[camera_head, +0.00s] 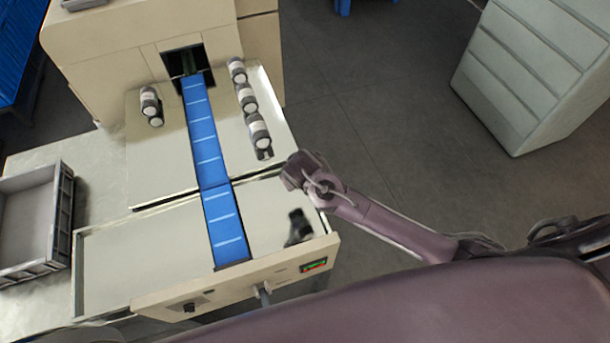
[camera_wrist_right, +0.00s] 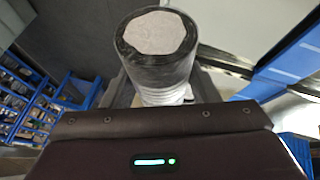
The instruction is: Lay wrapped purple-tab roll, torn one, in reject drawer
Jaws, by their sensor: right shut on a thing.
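My right gripper (camera_head: 288,178) is over the right side of the machine's table. In the right wrist view it is shut on a roll (camera_wrist_right: 158,48) with a dark wrapped end and a pale round end face; its lower part is white. The gripper's housing hides the foot of this roll. I cannot make out the held roll for certain in the head view. No purple tab or tear can be made out. The machine's beige front panel (camera_head: 220,285) carries a small display; I cannot tell whether it is the reject drawer. My left gripper is not in view.
A blue belt (camera_head: 207,150) runs down the table's middle. Several white rolls with dark ends (camera_head: 247,98) stand right of it, others (camera_head: 150,103) left. A dark shape (camera_head: 298,228) lies front right. A grey crate (camera_head: 62,215) is at left, a grey cabinet (camera_head: 530,75) at right.

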